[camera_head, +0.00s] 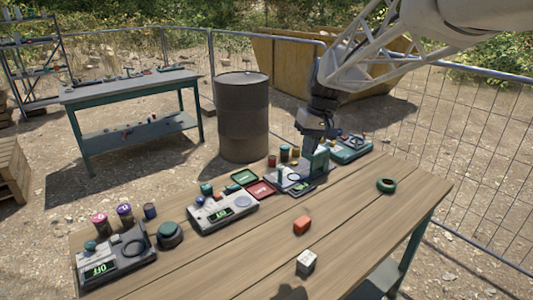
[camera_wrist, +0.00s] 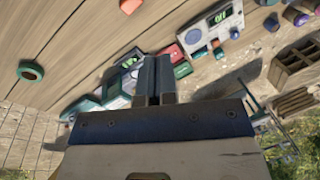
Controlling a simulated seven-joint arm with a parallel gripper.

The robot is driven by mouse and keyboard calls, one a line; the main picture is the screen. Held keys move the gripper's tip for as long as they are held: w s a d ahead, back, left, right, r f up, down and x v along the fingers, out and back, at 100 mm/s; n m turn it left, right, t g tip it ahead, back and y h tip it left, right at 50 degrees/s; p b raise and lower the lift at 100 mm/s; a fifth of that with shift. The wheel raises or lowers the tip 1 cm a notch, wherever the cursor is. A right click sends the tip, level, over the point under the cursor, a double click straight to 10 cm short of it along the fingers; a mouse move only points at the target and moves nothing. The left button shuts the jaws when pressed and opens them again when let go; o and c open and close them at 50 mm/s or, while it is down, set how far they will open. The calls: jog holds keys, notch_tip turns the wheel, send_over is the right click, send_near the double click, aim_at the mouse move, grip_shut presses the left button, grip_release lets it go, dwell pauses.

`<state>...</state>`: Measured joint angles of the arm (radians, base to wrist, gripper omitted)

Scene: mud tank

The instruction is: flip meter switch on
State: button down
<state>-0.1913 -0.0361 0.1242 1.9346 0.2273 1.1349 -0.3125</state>
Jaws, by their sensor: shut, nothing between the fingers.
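A grey panel device (camera_head: 283,181) with a round dial and a small green display stands mid-table, partly hidden by my gripper; it is likely the meter, though I cannot read it. In the wrist view the device (camera_wrist: 121,82) lies behind and left of the fingers. My gripper (camera_head: 313,166) points down at its right side, shut and empty. The shut fingers (camera_wrist: 153,66) also show in the wrist view. I cannot tell whether they touch the device. The switch and its position are not clear.
A device reading OFF (camera_head: 117,263) and another grey device (camera_head: 224,214) stand to the left. A teal device (camera_head: 352,149) is behind to the right. Red and green trays (camera_head: 260,190) lie close by. A green ring (camera_head: 386,186), red block (camera_head: 302,225) and pale cube (camera_head: 306,263) lie in front.

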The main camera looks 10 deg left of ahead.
aim_at(228, 187)
jog(key=w+a+f+n+g, duration=0.1)
jog(key=w+a+f, duration=0.3)
jog(key=w+a, duration=0.3)
jog(key=w+a+f+n+g, duration=0.1)
jog(key=w+a+f+n, duration=0.1)
jog(key=w+a+f, duration=0.3)
jog(key=w+a+f+n+g+y, duration=0.1)
jog(key=w+a+f, duration=0.3)
jog(key=w+a, duration=0.5)
jog(key=shift+w+a+f, duration=0.4)
jog(key=shift+a, duration=0.85)
jog(key=shift+f, duration=0.1)
jog(key=x, duration=1.3)
jog(key=shift+s+a+f, duration=0.25)
jog(key=shift+s+a, duration=0.05)
jog(key=shift+s+a+f, duration=0.2)
jog(key=shift+f, duration=0.1)
jog(key=shift+w+d+r, duration=0.1)
jog(key=shift+w+d, duration=0.1)
